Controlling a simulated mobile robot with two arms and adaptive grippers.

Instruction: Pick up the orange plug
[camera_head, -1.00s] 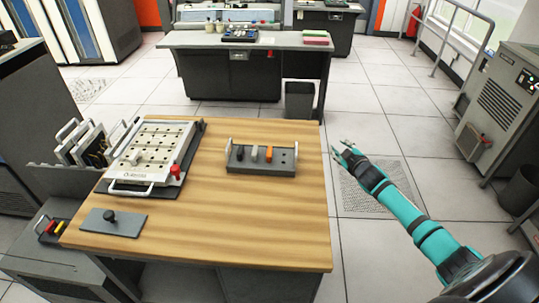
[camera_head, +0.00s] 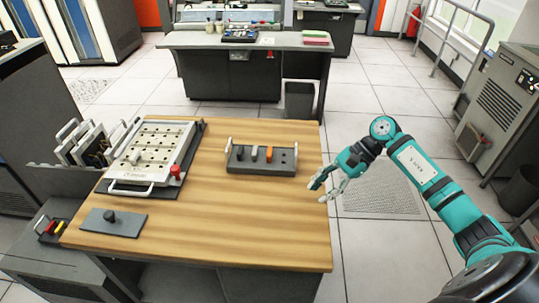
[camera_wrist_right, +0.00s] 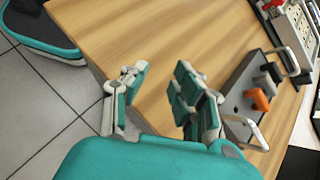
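The orange plug (camera_head: 269,153) stands in a small grey rack (camera_head: 248,168) on the wooden table, beside a dark plug and a white one. In the right wrist view the orange plug (camera_wrist_right: 260,99) sits in the rack at the right, beyond the fingers. My right gripper (camera_head: 322,191) is at the table's right edge, to the right of the rack and apart from it. In the wrist view my right gripper (camera_wrist_right: 155,95) is open and empty, its fingers spread above the table edge. My left gripper is not in view.
The wooden table (camera_head: 240,220) is clear in front of the rack. A pegboard panel (camera_head: 150,150) with a red plug (camera_head: 175,172) lies at the left. A grey plate (camera_head: 113,223) with a black knob is at the front left. A second desk (camera_head: 300,42) stands behind.

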